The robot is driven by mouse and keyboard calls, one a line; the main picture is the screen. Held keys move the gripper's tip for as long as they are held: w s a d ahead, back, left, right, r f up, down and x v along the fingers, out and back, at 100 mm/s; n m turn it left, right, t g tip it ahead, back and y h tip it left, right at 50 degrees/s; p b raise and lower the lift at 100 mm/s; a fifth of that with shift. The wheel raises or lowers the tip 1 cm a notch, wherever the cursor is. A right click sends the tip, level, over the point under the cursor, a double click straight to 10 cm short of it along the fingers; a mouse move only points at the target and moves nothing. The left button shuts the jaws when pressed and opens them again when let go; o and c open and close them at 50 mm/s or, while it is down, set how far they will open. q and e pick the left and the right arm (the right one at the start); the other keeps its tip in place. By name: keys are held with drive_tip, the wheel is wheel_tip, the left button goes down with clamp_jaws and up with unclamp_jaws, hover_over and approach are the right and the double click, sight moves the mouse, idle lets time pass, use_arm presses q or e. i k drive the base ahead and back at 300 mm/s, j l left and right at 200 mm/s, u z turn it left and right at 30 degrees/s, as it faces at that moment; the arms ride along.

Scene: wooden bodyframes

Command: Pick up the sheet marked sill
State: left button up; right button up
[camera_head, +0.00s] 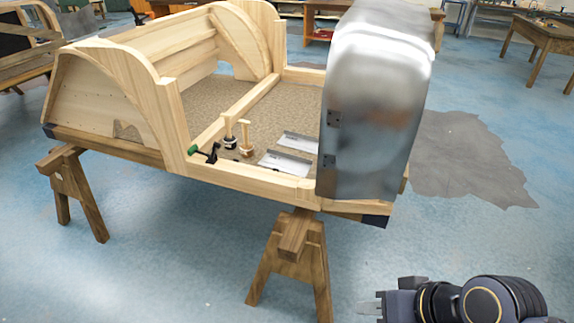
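Two flat pale sheets lie on the floor of the wooden bodyframe (240,185), near its front rail. The farther sheet (299,142) is partly beside the metal panel, and the nearer sheet (284,163) lies just in front of it. Any marking on them is too small to read, so I cannot tell which says sill. My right gripper (370,306) is at the bottom right, low and well away from the sheets, pointing left. Its fingers are too small and edge-on to tell whether they are open. My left gripper is out of view.
A tall curved metal panel (375,100) stands at the frame's right end. A green-handled tool (205,151) and two small upright wooden-handled items (238,135) are left of the sheets. Trestles (290,255) support the frame.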

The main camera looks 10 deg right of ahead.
sight(288, 160)
drive_tip(key=i+j+z, duration=0.15)
drive_tip(key=i+j, duration=0.55)
drive_tip(key=i+j+z, duration=0.15)
drive_tip(key=i+j, duration=0.6)
drive_tip(key=i+j+z, duration=0.1)
drive_tip(key=i+j, duration=0.55)
drive_tip(key=j, duration=0.2)
